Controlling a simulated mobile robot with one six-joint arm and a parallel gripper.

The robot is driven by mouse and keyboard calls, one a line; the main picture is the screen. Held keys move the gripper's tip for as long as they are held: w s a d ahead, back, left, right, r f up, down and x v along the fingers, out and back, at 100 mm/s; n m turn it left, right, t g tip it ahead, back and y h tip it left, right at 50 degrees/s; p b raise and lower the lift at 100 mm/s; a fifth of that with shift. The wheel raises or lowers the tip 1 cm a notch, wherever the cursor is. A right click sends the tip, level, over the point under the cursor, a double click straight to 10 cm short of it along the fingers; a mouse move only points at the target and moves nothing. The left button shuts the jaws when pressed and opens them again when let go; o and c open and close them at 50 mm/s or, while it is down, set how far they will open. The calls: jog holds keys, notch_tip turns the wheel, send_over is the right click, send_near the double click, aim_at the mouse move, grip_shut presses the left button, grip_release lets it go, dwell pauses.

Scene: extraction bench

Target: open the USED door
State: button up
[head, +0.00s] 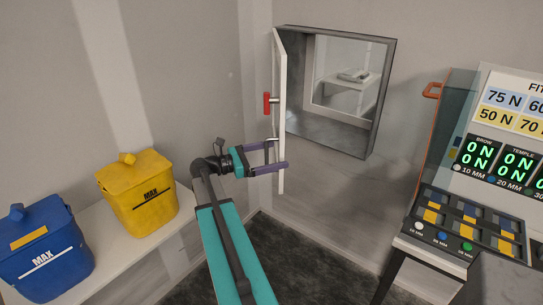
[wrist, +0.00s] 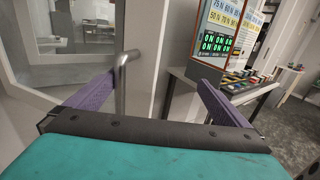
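A white-framed hatch door (head: 280,110) in the wall stands swung out from its grey frame (head: 377,100). No USED label is readable. A red handle (head: 267,104) sits on the door's left face, with a metal handle (head: 273,140) lower down. My gripper (head: 279,155) is at the door's lower part, its two purple fingers apart. In the wrist view the gripper (wrist: 157,77) is open, with the metal handle (wrist: 122,75) just inside the left finger and the door (wrist: 150,50) behind. I cannot tell whether a finger touches the handle.
A yellow bin (head: 138,195) and a blue bin (head: 42,255) stand on a white bench (head: 110,260) at left. A fit-test console (head: 480,170) stands at right. Through the hatch opening a small white table (head: 350,90) shows. Dark floor lies clear below the hatch.

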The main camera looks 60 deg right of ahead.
jog(key=s+a, duration=0.3)
jog(key=a, duration=0.2)
jog(key=shift+s+b, duration=0.4)
jog(key=shift+b, duration=0.05)
jog(key=shift+s+a+r+m, duration=0.15)
jog(key=shift+s+a+r, duration=0.25)
jog(key=shift+a, duration=0.2)
jog(key=shift+s+a+r+m, duration=0.15)
jog(key=shift+s+a+r, duration=0.1)
jog(key=shift+s+a, duration=0.25)
jog(key=c, duration=1.3)
jog(key=shift+s+a+b, duration=0.4)
jog(key=shift+a+b, duration=0.05)
jog(key=shift+a, duration=0.3)
